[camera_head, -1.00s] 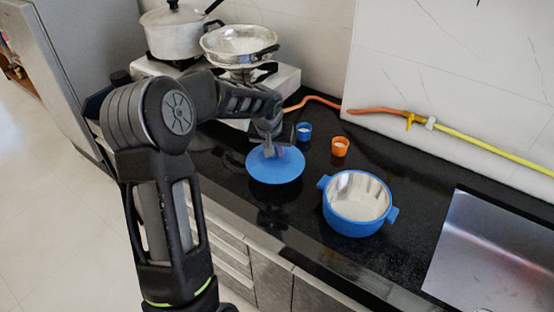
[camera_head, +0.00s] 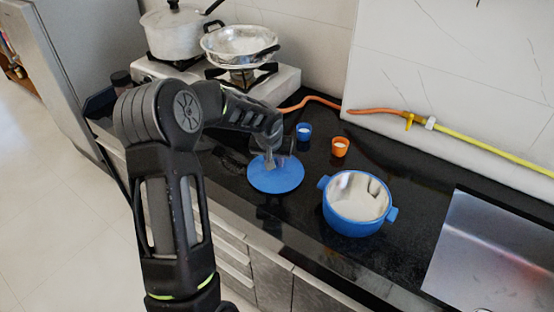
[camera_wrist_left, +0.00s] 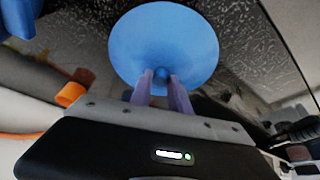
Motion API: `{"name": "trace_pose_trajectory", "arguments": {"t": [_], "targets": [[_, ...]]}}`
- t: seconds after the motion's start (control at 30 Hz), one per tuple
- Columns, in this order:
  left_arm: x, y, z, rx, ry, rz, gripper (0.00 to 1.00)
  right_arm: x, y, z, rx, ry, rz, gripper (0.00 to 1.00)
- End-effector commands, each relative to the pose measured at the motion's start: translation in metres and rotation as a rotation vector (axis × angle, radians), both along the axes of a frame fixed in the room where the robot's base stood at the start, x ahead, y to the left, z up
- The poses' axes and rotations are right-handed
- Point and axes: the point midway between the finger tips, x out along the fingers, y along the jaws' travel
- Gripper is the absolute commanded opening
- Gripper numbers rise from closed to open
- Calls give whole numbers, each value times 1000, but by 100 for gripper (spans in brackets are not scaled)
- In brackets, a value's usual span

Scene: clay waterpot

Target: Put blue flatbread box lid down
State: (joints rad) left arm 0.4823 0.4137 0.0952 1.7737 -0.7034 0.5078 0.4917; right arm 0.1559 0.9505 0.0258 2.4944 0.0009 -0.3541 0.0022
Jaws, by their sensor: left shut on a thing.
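The blue lid (camera_head: 275,177) is a round disc over the black counter, left of the blue flatbread box (camera_head: 352,222). The box is open, with a pale inside and two side handles. My left gripper (camera_head: 268,162) is above the lid. In the left wrist view the gripper (camera_wrist_left: 161,82) is shut on the small knob at the middle of the lid (camera_wrist_left: 165,40). The lid looks flat and very close to the counter; I cannot tell whether it touches. A blue corner at the upper left of the wrist view is partly cut off. My right gripper is not in view.
A small blue cup (camera_head: 304,132) and an orange cup (camera_head: 340,147) stand behind the lid and box. A stove (camera_head: 285,83) with a pot (camera_head: 172,32) and pan (camera_head: 238,45) is at the back left. A sink (camera_head: 490,255) lies at the right.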

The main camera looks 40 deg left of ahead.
Motion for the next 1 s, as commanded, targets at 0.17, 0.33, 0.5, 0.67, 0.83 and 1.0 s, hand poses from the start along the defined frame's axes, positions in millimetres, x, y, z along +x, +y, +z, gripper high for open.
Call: {"name": "trace_pose_trajectory", "arguments": {"t": [0.17, 0.33, 0.5, 0.67, 0.83, 1.0], "targets": [[0, 0, -3, 0, 0, 0, 26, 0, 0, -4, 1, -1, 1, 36], [0, 0, -3, 0, 0, 0, 40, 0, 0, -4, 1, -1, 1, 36], [0, 0, -3, 0, 0, 0, 44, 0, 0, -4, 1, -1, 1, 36], [0, 0, -2, 0, 0, 0, 44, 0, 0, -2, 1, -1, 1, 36], [-1, 0, 6, 2, -1, 0, 44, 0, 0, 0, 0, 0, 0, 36], [-11, -5, 33, 3, -4, 0, 44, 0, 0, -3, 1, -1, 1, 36]]}}
